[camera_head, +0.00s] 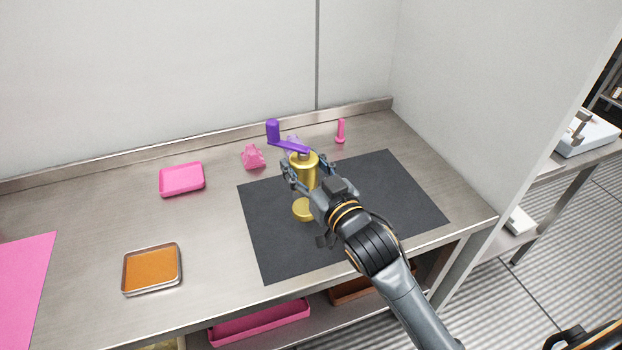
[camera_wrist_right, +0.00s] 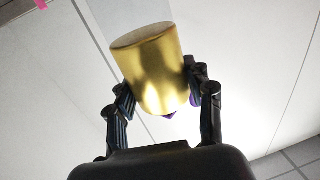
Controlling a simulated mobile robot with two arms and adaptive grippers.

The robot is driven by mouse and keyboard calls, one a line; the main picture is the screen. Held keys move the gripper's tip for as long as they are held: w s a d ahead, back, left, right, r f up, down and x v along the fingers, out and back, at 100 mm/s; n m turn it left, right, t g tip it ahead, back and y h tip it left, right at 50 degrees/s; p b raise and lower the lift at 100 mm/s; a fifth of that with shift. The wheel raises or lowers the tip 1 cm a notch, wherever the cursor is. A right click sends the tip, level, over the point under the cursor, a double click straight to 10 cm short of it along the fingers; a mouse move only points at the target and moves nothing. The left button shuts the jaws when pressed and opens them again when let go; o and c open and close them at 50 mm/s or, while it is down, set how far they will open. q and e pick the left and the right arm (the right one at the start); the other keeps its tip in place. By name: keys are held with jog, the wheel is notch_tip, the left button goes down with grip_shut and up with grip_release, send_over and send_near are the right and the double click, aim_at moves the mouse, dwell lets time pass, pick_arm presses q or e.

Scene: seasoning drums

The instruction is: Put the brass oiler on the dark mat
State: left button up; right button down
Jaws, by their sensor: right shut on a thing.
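The brass oiler (camera_head: 305,168) is a gold cylinder with a purple crank-like arm (camera_head: 290,145) on top. My right gripper (camera_head: 306,176) is shut around its body, one finger on each side. In the right wrist view the gold body (camera_wrist_right: 152,72) sits between the fingers (camera_wrist_right: 160,95), with a bit of purple below it. The dark mat (camera_head: 270,245) lies flat on the steel counter. A gold round piece (camera_head: 303,209) shows over the mat below the gripper; I cannot tell if it is part of the oiler.
A pink tray (camera_head: 181,179), a pink lumpy piece (camera_head: 252,157) and a small pink upright piece (camera_head: 341,131) stand behind or left of the mat. A tray with an orange inside (camera_head: 152,268) is at the front left. The mat's right part is clear.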

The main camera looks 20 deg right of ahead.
pick_arm(q)
jog(key=shift+w+d+r+p, duration=0.4)
jog(key=shift+w+d, duration=0.15)
jog(key=shift+w, duration=0.05)
pick_arm(e)
jog(key=w+d+f, duration=0.1)
jog(key=w+f, duration=0.2)
jog(key=f, duration=0.5)
jog(key=shift+w+d, duration=0.3)
jog(key=shift+d, duration=0.1)
jog(key=shift+f, duration=0.1)
jog(key=shift+f, duration=0.1)
jog(key=c, duration=0.5)
grip_release()
jog(key=shift+f, duration=0.1)
pick_arm(q)
jog(key=shift+a, duration=0.15)
